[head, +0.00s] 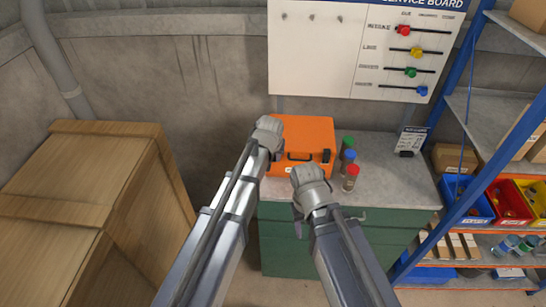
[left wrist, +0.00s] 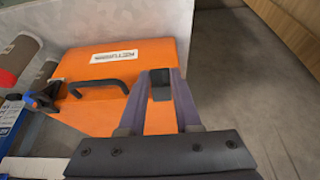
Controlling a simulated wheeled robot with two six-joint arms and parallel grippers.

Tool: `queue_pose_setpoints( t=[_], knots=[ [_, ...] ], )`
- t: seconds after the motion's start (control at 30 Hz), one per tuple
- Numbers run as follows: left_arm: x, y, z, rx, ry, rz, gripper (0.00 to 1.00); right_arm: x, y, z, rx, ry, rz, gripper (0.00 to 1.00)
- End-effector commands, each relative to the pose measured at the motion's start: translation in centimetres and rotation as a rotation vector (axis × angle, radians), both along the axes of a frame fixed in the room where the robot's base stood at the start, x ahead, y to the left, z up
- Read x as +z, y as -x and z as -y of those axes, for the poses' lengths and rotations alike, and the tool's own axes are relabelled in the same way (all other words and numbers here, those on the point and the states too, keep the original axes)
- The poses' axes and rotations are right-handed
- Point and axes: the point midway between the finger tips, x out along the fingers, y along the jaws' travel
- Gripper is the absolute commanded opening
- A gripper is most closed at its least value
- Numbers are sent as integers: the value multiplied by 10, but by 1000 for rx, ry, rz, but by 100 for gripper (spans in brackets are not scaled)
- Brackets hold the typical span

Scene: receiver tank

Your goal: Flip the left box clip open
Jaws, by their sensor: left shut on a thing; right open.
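The orange box (head: 308,130) sits shut on top of the green cabinet. Its black handle (left wrist: 100,86) and white label (left wrist: 114,56) show in the left wrist view. The left box clip (left wrist: 161,84) is a small black piece between the fingertips of my left gripper (left wrist: 161,78), which is shut on it at the box's front edge. In the head view my left gripper (head: 268,128) covers the box's front left corner and hides that clip. The right clip (head: 326,156) is dark and shows at the front right. My right gripper (head: 307,177) is open, in front of the box.
Bottles with green, blue and red caps (head: 350,178) stand right of the box on the grey cabinet top (head: 395,185). A wooden crate (head: 90,190) stands at the left. A blue-framed shelf (head: 450,190) with bins is at the right. A service board (head: 330,50) hangs behind.

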Motion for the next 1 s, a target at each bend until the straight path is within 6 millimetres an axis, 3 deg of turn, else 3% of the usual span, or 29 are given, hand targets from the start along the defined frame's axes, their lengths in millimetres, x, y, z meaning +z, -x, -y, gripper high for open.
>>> queue_pose_setpoints(
  t=[0.03,0.1,0.6,1.0],
  knots=[
    [-10,11,-1,-1,0,46,0,-15,0,0,2,0,0,50],
    [-14,14,-1,-1,0,112,0,-25,0,0,4,1,0,50],
    [-36,26,-1,2,-2,504,0,-104,0,0,5,1,0,50],
    [-39,28,0,1,-1,636,0,-131,0,0,5,1,0,50]
  ],
)
